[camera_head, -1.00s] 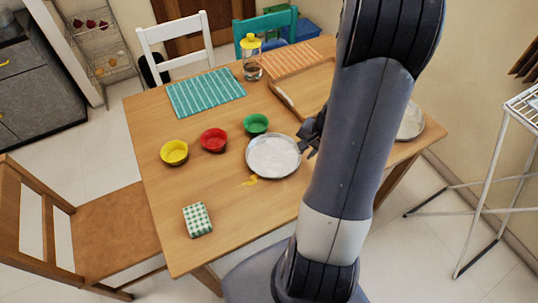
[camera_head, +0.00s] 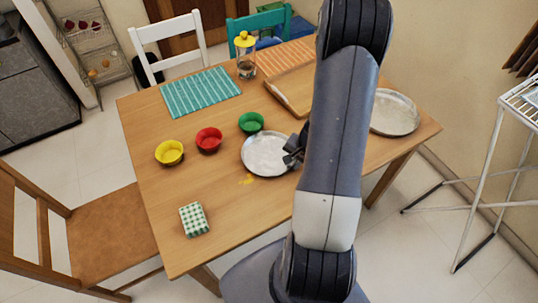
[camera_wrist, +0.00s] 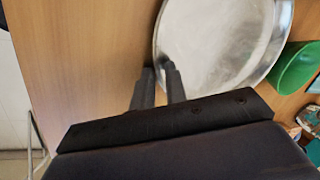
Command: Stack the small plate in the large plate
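One round metal plate (camera_head: 264,152) lies flat near the table's middle. A second round metal plate (camera_head: 396,112) lies near the table's right end, partly behind my arm. I cannot tell surely which is the smaller. My gripper (camera_head: 292,150) is at the right rim of the middle plate. In the wrist view, my gripper (camera_wrist: 158,68) points at that plate's rim (camera_wrist: 157,40), with its two fingers a small gap apart at the rim. They look open. The plate's inside is empty. Whether the fingers touch the rim is unclear.
Yellow (camera_head: 169,153), red (camera_head: 209,140) and green (camera_head: 251,123) bowls stand left of the middle plate. A wooden tray (camera_head: 290,92) lies behind. A checkered box (camera_head: 193,219) is at the front left. A yellow-topped bottle (camera_head: 245,56) stands at the back.

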